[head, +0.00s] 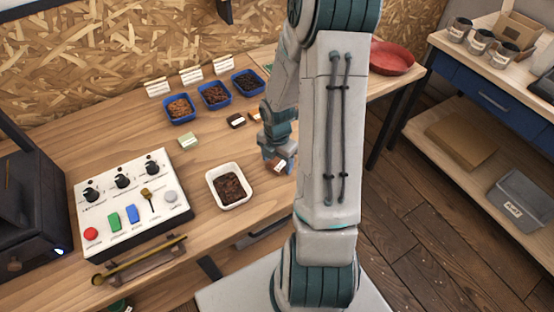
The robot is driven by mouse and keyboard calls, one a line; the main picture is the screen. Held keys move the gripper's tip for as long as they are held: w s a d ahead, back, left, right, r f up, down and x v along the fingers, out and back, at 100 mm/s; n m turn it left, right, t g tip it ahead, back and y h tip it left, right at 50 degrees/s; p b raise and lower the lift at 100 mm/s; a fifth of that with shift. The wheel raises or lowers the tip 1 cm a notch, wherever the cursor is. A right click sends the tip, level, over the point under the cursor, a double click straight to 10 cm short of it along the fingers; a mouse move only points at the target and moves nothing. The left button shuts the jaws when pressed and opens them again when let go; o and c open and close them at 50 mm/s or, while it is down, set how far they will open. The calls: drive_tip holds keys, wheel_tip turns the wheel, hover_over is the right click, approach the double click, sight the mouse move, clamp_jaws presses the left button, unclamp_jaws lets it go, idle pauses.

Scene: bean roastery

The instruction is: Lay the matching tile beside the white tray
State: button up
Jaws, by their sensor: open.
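The white tray (212,178) stands on the wooden bench and holds dark brown beans. A small brown tile with a white label (280,166) is just right of the tray, apart from it. My gripper (276,160) is open and right at this tile; I cannot tell whether the fingers touch it. A dark brown tile (236,121) and a lighter brown tile (255,115) lie farther back, the latter partly hidden by my arm. A pale green tile (188,140) lies behind and left of the tray.
Three blue trays of beans, left (180,120), middle (215,103) and right (248,92), stand at the back with white cards behind them. A control panel (130,200) is left of the white tray. A red bowl (391,57) is at right. My arm hides the bench's right part.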

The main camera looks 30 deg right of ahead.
sight(277, 163)
wheel_tip(277, 163, up, 12)
drive_tip(key=p, duration=0.2)
drive_tip(key=s+a+r+m+t, duration=0.1)
drive_tip(key=s+a+r+m, duration=0.5)
drive_tip(key=m, duration=0.5)
drive_tip(key=s+a+r+m+t, duration=0.2)
drive_tip(key=s+a+r+m, duration=0.4)
drive_tip(key=r+m, duration=0.3)
drive_tip(key=shift+s+m, duration=0.4)
drive_tip(key=shift+m, duration=1)
